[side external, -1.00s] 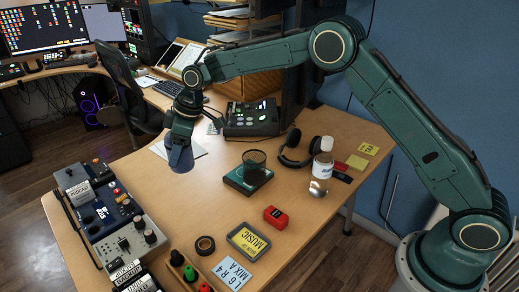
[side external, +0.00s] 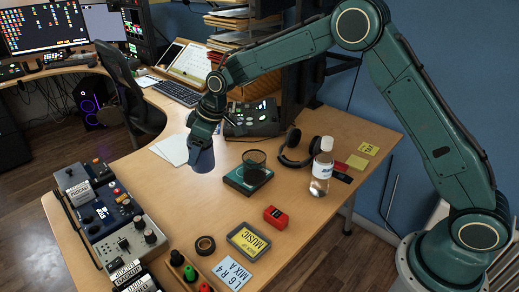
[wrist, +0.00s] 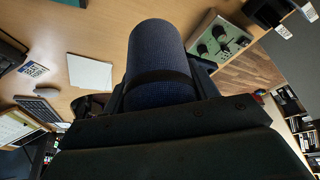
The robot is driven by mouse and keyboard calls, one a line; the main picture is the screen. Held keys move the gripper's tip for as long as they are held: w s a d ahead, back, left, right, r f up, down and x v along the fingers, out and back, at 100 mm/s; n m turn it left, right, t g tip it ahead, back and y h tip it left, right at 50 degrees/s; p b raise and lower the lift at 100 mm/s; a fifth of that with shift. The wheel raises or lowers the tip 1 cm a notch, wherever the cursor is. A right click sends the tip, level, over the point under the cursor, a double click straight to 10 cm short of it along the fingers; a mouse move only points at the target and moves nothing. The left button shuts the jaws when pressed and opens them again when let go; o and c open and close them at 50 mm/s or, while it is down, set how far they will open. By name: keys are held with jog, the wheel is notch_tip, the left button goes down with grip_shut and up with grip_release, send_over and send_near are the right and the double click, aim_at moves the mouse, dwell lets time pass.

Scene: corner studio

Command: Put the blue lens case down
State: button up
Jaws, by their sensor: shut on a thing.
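The blue lens case (side external: 201,159) is a dark blue cylinder hanging under my gripper (side external: 203,143) in the side view. My gripper is shut on it near its upper part. It is held roughly upright, and the side view does not clearly show whether its lower end touches the table. In the wrist view the blue lens case (wrist: 158,48) sticks out from between the fingers of my gripper (wrist: 160,88). The wooden table (side external: 150,195) lies below.
A teal box with a dark round glass (side external: 254,163) stands just right of the case. Headphones (side external: 297,150) and a clear bottle (side external: 321,170) stand farther right. Audio units (side external: 98,210) line the left edge. White paper (side external: 172,149) lies behind. The table front-left of the case is clear.

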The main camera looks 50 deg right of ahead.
jog(key=s+d+f+m+h, duration=0.2)
jog(key=s+d+m, duration=0.65)
jog(key=d, duration=0.75)
jog(key=s+d+r+t+h, duration=0.1)
jog(key=s+d+r, duration=0.1)
jog(key=d, duration=1.7)
jog(key=s+d+r, duration=0.2)
jog(key=d, duration=1.7)
notch_tip(320, 180, down, 16)
jog(key=shift+w+d, duration=0.15)
jog(key=shift+w, duration=0.1)
jog(key=shift+f, duration=0.15)
jog(key=shift+f, duration=2.1)
jog(key=shift+f, duration=0.15)
